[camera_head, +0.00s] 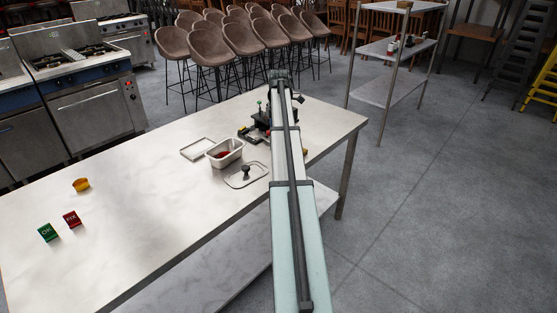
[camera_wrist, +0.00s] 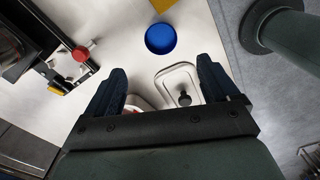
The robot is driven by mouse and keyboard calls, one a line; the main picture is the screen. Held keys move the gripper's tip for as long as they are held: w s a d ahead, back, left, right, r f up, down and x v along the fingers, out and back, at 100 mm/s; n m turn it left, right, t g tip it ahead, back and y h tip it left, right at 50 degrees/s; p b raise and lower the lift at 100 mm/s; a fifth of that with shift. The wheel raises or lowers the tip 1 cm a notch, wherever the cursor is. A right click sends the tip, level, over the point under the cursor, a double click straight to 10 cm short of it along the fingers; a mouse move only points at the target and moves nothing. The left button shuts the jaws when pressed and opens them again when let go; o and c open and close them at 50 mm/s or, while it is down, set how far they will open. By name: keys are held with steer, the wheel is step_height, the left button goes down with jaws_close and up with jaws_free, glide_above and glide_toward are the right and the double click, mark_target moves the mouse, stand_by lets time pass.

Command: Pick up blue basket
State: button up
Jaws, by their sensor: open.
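The blue basket (camera_wrist: 161,39) shows in the wrist view as a round blue shape on the pale tabletop, beyond my fingertips and near the middle of the picture. I cannot make it out in the head view, where my arm covers part of the table. My gripper (camera_wrist: 160,78) is open, its two dark fingers apart with nothing held between them. The basket lies ahead of the gap between the fingers, apart from both. In the head view my arm reaches over the table and hides the fingers.
A metal lid with a black knob (camera_wrist: 184,99) lies near the right finger. A metal pan of red contents (camera_head: 224,153) stands beside it. A dark device with a red knob (camera_wrist: 80,53) is at left.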

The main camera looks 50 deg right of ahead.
step_height(320, 180, down, 12)
steer(key=shift+r, duration=0.2)
stand_by(0.5)
steer(key=shift+c, duration=0.3)
steer(key=c, duration=1.1)
